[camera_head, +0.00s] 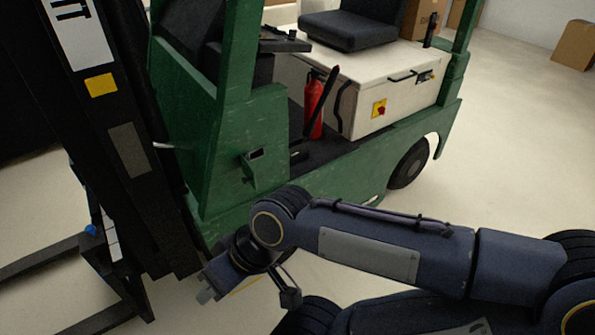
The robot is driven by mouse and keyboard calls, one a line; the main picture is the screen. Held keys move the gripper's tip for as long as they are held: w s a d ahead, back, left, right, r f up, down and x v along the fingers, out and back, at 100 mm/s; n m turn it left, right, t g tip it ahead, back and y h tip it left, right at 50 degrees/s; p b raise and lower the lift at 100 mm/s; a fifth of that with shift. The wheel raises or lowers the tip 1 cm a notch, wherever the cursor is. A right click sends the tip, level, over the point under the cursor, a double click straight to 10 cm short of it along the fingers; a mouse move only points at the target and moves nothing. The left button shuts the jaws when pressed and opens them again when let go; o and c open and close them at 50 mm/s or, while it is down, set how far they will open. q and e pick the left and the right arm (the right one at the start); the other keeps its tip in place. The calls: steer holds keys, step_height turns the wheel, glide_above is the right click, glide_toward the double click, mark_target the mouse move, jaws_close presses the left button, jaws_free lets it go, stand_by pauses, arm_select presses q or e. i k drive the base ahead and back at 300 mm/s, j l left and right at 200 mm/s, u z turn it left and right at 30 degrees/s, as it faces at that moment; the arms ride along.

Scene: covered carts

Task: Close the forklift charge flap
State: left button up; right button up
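The green forklift (330,168) stands across the middle of the head view. A small green flap (250,174) is on its lower front side panel, with a small dark recess (256,154) at its upper edge. The flap seems to stand out from the panel rather than lie flush; its exact angle is hard to tell. My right arm reaches in from the right, and my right gripper (212,287) points down to the left, below the flap and apart from it. Its fingers are small and dark, so their opening is unclear. My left gripper is out of view.
The dark mast (115,130) and forks (45,258) are at the left. A red extinguisher (314,106) stands beside the white seat box (375,85). A wheel (409,163) is at the right. A cardboard box (575,45) sits far right; the floor between is clear.

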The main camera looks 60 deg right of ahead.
mark_target(248, 172)
steer(key=z, duration=1.7)
steer(key=i+j+z, duration=0.1)
steer(key=i+z, duration=0.2)
steer(key=i, duration=0.55)
